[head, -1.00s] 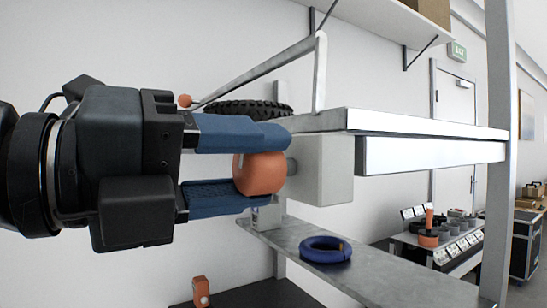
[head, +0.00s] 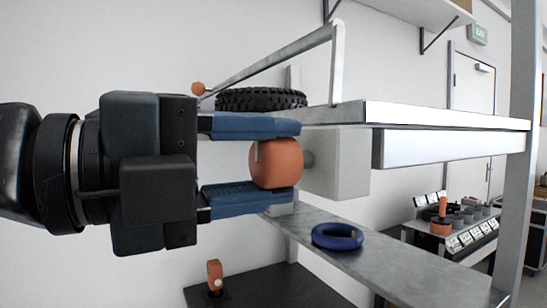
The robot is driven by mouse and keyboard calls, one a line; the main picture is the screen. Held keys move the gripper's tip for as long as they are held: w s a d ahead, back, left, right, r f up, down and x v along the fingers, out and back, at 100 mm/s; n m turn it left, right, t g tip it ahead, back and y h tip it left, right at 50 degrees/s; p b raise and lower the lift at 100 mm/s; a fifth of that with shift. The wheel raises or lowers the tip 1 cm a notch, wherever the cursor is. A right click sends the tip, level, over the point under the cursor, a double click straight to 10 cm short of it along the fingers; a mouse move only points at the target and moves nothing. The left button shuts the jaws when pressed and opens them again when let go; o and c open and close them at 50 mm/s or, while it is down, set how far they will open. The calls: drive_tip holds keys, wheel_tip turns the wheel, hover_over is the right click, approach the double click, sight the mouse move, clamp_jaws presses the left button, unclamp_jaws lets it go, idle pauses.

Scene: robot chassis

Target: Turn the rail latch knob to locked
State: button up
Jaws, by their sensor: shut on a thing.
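The orange latch knob (head: 278,163) sticks out to the left from a light grey box (head: 340,165) fixed under the upper shelf. A short shaft joins the knob to the box. My gripper (head: 248,160) comes in from the left and is shut on the knob, with one blue finger above it and one below. A thin dark line shows on the knob's face near its upper left. No lock marking can be read here.
A blue ring (head: 337,236) lies on the lower grey shelf (head: 400,264). Another orange handle (head: 215,275) stands low down.

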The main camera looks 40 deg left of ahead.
drive_tip(key=shift+a, duration=0.1)
drive_tip(key=o, duration=1)
drive_tip(key=shift+s, duration=0.1)
drive_tip(key=b+v, duration=0.2)
drive_tip(key=v, duration=0.5)
drive_tip(key=shift+s, duration=0.35)
drive_tip(key=shift+a, duration=0.15)
